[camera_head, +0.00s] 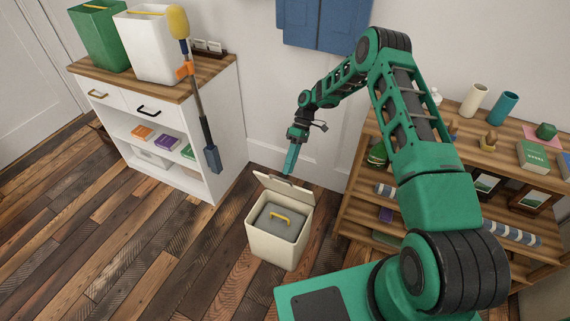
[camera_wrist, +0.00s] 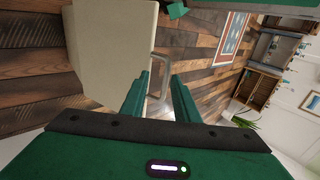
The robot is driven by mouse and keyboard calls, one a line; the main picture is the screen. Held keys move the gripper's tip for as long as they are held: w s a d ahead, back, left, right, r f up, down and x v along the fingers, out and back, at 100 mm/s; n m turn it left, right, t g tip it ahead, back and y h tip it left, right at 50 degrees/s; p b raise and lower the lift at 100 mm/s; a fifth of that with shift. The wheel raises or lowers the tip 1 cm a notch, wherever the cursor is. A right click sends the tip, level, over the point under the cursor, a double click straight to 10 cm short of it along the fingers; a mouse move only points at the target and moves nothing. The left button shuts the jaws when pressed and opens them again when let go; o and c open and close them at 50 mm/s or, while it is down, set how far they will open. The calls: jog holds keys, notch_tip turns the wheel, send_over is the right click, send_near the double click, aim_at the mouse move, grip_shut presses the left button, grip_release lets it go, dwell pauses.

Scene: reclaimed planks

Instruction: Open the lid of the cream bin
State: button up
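The cream bin (camera_head: 268,246) stands on the plank floor between the white cabinet and the wooden shelf. Its lid (camera_head: 285,187) is hinged up at the back and leans open. Inside the bin sits a grey piece (camera_head: 272,224) with a yellow handle. My gripper (camera_head: 289,172) points down just above the lid's raised edge. In the wrist view, my gripper (camera_wrist: 160,82) has its two green fingers apart. A grey loop (camera_wrist: 157,88) shows between them, next to a cream panel (camera_wrist: 112,45). I cannot tell whether the fingers touch the lid.
A white cabinet (camera_head: 222,125) stands at the left with a green bin (camera_head: 97,35) and a white bin (camera_head: 147,48) on top. A yellow-headed tool (camera_head: 196,92) shows before it. A loaded wooden shelf (camera_head: 350,213) stands close on the right. The floor at front left is clear.

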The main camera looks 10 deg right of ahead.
jog(key=w+d+r, duration=0.5)
jog(key=w+r, duration=0.1)
jog(key=w, duration=0.2)
jog(key=shift+w+d, duration=0.15)
jog(key=shift+d, duration=0.1)
dwell(1.2)
dwell(0.4)
